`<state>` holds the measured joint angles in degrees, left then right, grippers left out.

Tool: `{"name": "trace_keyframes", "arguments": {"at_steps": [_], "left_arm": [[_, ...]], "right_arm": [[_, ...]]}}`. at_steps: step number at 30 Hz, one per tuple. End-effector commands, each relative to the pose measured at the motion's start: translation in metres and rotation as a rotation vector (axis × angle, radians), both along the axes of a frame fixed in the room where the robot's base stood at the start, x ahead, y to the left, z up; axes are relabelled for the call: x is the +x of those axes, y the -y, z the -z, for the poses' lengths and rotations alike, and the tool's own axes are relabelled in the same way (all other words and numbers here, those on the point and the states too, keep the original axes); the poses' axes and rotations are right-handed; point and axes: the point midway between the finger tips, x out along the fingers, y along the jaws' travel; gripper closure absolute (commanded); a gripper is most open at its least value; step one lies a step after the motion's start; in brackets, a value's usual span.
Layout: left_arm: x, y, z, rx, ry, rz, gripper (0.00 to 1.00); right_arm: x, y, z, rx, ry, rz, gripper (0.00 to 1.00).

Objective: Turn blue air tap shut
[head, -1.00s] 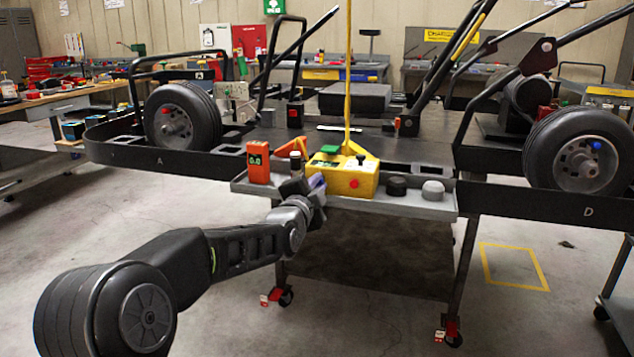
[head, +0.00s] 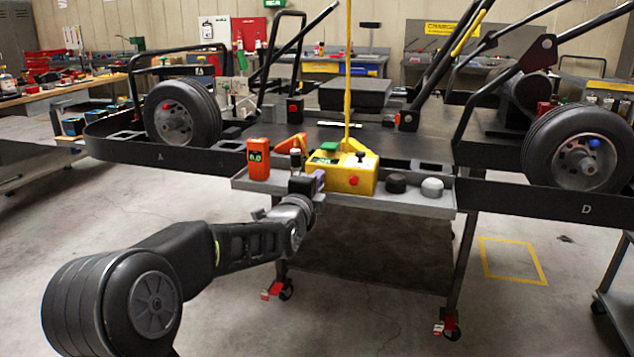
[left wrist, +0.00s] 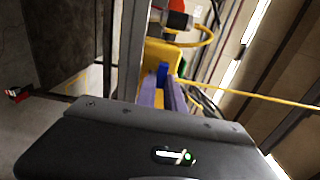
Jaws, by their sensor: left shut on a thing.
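The yellow air box (head: 345,173) sits on the grey tray at the front of the kart stand, with a yellow hose rising from it. My left gripper (head: 318,180) is at the left front of this box. In the left wrist view, the blue tap (left wrist: 162,74) shows between the purple fingers of my left gripper (left wrist: 162,92), against the yellow box (left wrist: 158,54). The fingers are shut on the tap. In the head view the tap is hidden behind my gripper. My right gripper is not in view.
The grey tray (head: 420,205) also holds an orange gauge (head: 258,159) at its left end. A black knob (head: 396,183) and a grey knob (head: 432,187) stand to the right of the box. Kart wheels stand at both sides. The floor in front is clear.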

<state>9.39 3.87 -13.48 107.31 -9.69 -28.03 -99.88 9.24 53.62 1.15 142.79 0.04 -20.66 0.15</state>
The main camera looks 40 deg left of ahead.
Motion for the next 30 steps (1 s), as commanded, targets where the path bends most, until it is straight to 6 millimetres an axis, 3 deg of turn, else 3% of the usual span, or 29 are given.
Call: {"name": "trace_keyframes", "arguments": {"at_steps": [5, 6, 13, 23, 30], "left_arm": [[0.0, 0.0, 0.002, 0.002, -0.005, 0.001, 1.0], [0.0, 0.0, 0.002, 0.002, -0.005, 0.001, 0.85], [0.0, 0.0, 0.001, 0.0, -0.002, 0.001, 0.66], [-0.002, 0.001, 0.001, -0.001, -0.002, 0.0, 0.65], [-0.029, 0.01, -0.001, -0.001, -0.001, 0.001, 0.65]], "right_arm": [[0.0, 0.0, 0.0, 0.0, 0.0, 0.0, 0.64], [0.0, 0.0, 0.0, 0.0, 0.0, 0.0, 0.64], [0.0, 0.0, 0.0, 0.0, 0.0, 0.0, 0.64], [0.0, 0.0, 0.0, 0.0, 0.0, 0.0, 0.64], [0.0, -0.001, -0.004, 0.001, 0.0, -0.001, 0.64]]}}
